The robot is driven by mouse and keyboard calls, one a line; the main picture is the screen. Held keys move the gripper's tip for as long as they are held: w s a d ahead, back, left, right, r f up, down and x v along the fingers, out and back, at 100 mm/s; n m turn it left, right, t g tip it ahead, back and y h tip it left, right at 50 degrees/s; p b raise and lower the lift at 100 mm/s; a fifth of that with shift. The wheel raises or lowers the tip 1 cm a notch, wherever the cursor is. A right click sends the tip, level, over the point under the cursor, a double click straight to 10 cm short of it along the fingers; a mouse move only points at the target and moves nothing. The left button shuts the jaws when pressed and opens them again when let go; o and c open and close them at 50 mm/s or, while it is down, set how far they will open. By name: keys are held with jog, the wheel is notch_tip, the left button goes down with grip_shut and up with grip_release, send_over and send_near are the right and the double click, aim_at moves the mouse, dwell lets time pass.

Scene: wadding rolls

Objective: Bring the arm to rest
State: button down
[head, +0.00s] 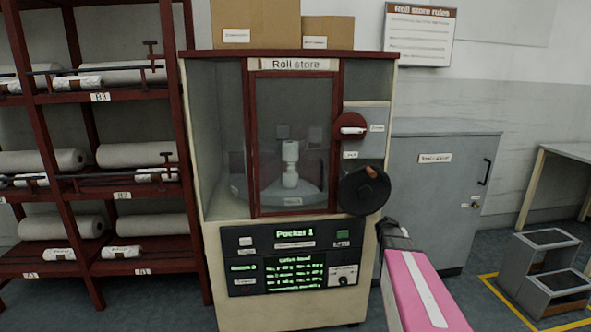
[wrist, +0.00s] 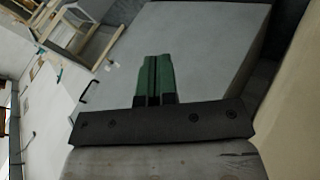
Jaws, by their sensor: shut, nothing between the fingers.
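My arm, with a pink link, reaches in from the lower right of the head view. Its end is in front of the right side of the roll store cabinet (head: 222,140), below the black hand wheel. In the wrist view my gripper (wrist: 153,58) shows two green fingers side by side. They are shut with nothing between them. Past the fingers in the wrist view is the grey cabinet (wrist: 205,45). The fingertips cannot be made out clearly in the head view.
The hand wheel (head: 364,191) sticks out from the roll store. The grey cabinet stands right of it, with a step stool (head: 545,265) and a table (head: 570,150) farther right. Shelves of white rolls (head: 135,155) stand at left. Boxes (head: 255,20) sit on top of the store.

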jog(key=s+a+g+y, duration=0.1)
jog(key=s+a+y, duration=0.3)
jog(key=s+a, duration=0.7)
jog(key=s+a+f+n+g+y, duration=0.1)
jog(key=s+a+y, duration=0.3)
jog(key=s+a, duration=0.8)
jog(key=a+g, duration=0.1)
jog(key=a, duration=0.3)
jog(key=shift+a, duration=0.2)
jog(key=shift+f, duration=0.1)
